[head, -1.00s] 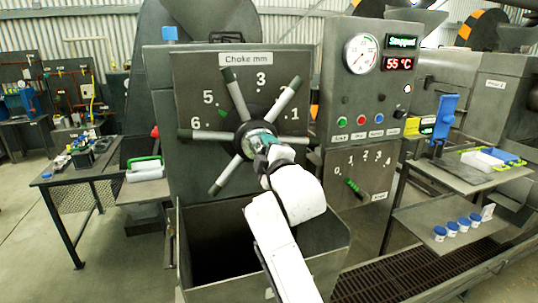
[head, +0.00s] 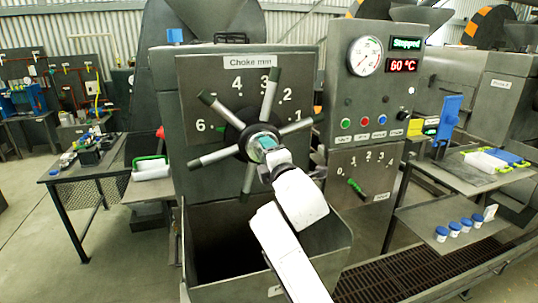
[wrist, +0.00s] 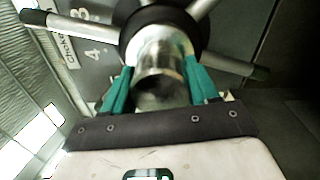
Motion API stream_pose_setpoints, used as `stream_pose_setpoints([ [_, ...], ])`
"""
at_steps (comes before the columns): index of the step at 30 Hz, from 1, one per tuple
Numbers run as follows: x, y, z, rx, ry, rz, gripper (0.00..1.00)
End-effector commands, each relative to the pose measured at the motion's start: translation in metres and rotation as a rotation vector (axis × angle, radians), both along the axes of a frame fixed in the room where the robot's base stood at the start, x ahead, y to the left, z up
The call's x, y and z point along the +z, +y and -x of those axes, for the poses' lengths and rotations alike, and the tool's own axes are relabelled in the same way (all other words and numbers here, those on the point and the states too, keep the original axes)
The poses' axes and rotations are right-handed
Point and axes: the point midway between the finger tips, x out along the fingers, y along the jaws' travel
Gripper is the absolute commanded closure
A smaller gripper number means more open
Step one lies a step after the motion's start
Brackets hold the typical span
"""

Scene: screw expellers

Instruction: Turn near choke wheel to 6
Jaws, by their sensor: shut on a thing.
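The near choke wheel (head: 214,156) is a dark hub with several grey spokes tipped in dark green, on a grey panel labelled "Choke mm". Numbers 6, 4, 3, 2 and 1 show around it; a spoke covers the place of the 5. A small green pointer (head: 222,128) at the hub's left edge lies just right of the 6. My gripper (head: 266,144) is at the wheel's centre. In the wrist view, its teal fingers (wrist: 158,88) are shut on either side of the silver hub end (wrist: 160,62). My arm hides the lower-right spoke.
An open grey bin (head: 335,262) stands below the wheel. To the right, a control panel (head: 372,95) reads "Stopped" and 60 °C, above a green-handled lever (head: 357,187). A bench (head: 60,176) stands left. Blue-lidded jars (head: 460,226) sit on the right shelf.

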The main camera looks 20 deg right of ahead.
Motion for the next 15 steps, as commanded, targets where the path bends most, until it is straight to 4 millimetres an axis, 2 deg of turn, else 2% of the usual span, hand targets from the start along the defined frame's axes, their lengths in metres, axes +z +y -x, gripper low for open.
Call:
stream_pose_setpoints([
  [7,-0.0039,0.0016,0.0001,0.002,0.005,0.002,0.96],
  [8,-0.0039,0.0016,0.0001,0.002,0.005,0.002,0.40],
  [15,-0.0023,0.0011,0.0000,0.001,0.003,0.000,0.17],
])
